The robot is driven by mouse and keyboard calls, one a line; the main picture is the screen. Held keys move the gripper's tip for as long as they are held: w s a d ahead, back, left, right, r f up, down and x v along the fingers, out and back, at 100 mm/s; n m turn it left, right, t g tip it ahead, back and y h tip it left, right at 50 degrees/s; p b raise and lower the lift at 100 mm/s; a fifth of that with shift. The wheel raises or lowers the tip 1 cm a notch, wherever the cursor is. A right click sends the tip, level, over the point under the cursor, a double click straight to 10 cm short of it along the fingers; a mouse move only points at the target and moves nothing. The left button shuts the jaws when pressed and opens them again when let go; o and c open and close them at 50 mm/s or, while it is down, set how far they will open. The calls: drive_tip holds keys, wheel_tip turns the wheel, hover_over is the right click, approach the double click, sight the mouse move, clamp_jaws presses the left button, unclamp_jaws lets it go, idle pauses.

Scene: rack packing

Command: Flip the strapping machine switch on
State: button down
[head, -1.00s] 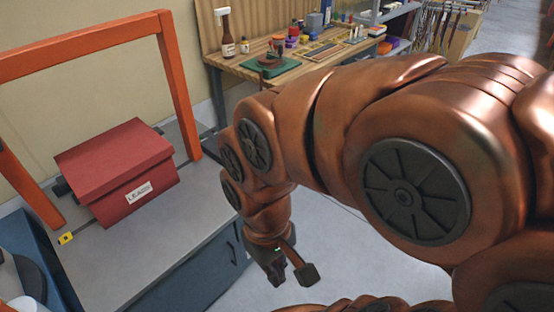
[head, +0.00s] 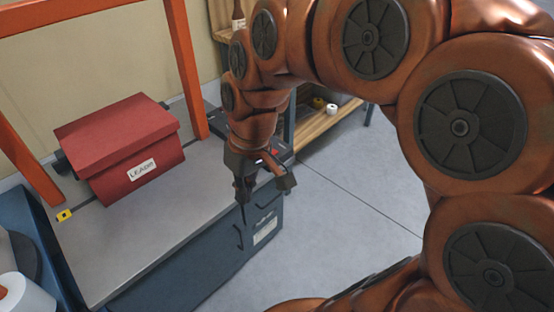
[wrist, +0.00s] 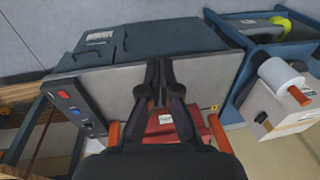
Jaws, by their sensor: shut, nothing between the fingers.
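The strapping machine has a grey top (head: 135,228), an orange arch (head: 183,70) and a dark blue cabinet body. In the wrist view, a dark control panel (wrist: 88,126) runs along the left end of its top, with small red (wrist: 63,94) and blue (wrist: 76,112) controls. Which way the switch is set is too small to tell. In the head view, my wrist partly hides the panel (head: 280,150). My gripper (head: 243,200) is shut and empty, pointing down over the right part of the machine. In the wrist view its fingertips (wrist: 160,66) show above the grey top, right of the panel.
A red box (head: 120,152) with a white label sits on the machine top under the arch. A blue cart or bin (wrist: 270,50) and a white roll (wrist: 280,74) stand beside the machine. A wooden bench (head: 325,122) is behind. Open floor lies to the right.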

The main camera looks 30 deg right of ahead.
drive_tip(key=w+d+f+t+b, duration=0.1)
drive_tip(key=w+d+f+b, duration=0.15)
drive_tip(key=w, duration=0.35)
drive_tip(key=w+d+f+n+t+y+b, duration=0.1)
drive_tip(key=w+d+f+b, duration=0.1)
drive_tip(key=w+d+b, duration=0.3)
drive_tip(key=w+d+f+t+b, duration=0.2)
drive_tip(key=w+b, duration=0.1)
drive_tip(key=w, duration=0.4)
drive_tip(key=w+d+f+t+b, duration=0.1)
drive_tip(key=w+d+f+b, duration=0.1)
drive_tip(key=d, duration=0.5)
drive_tip(key=w+d+f+t+b, duration=0.1)
drive_tip(key=w+d+f+b, duration=0.2)
drive_tip(key=d, duration=0.3)
drive_tip(key=w+d+f+h+b, duration=0.1)
drive_tip(key=w+d+f+b, duration=0.1)
drive_tip(key=d, duration=0.5)
drive_tip(key=shift+w+d+f+m+t+b, duration=0.25)
drive_tip(key=shift+w+d+m+t+b, duration=0.15)
drive_tip(key=shift+w+b, duration=0.25)
drive_tip(key=shift+a, duration=0.1)
